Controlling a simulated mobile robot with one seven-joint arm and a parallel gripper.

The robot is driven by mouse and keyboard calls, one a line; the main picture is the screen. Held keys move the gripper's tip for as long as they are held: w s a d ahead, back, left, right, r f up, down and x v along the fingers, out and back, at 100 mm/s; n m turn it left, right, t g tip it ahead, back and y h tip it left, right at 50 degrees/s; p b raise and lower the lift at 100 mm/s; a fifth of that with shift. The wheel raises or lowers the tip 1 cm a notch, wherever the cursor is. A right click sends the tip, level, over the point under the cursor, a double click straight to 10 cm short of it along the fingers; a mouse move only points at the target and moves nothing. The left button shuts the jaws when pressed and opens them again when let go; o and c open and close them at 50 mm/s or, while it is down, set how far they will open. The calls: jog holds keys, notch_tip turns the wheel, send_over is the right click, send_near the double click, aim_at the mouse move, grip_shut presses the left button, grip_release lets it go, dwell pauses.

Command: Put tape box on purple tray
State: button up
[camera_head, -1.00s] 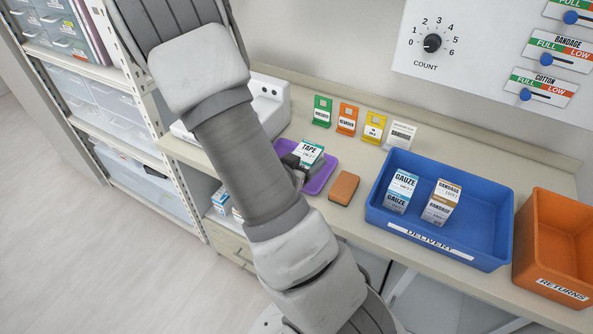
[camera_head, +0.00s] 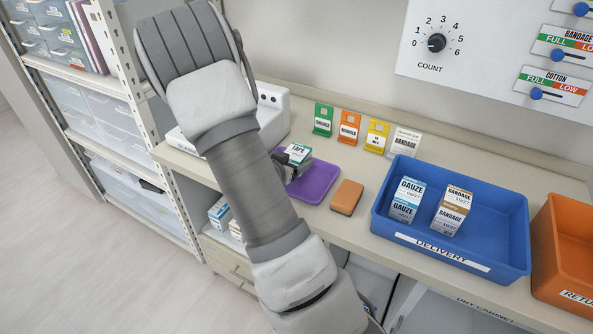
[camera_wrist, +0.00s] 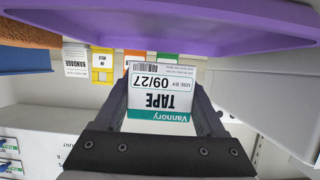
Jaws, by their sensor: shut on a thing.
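The tape box (camera_head: 298,153) is a small white and teal carton. It is in my gripper (camera_head: 284,160), over the back left part of the purple tray (camera_head: 318,184) in the head view. In the wrist view, the tape box (camera_wrist: 160,92) sits between the two dark fingers of my gripper (camera_wrist: 163,84), its label upside down. The purple tray (camera_wrist: 180,25) spans the top of that view, apart from the box's visible face. My arm hides part of the tray's left side in the head view.
An orange-brown block (camera_head: 347,197) lies right of the tray. The blue delivery bin (camera_head: 478,248) holds gauze and bandage boxes, with an orange returns bin (camera_head: 560,245) beyond it. Several coloured cards (camera_head: 349,127) stand behind. A white device (camera_head: 272,112) stands at back left.

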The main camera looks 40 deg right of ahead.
jog(key=shift+f, duration=1.85)
jog(key=shift+f+b, duration=0.1)
jog(key=shift+b, duration=0.25)
jog(key=o, duration=1.4)
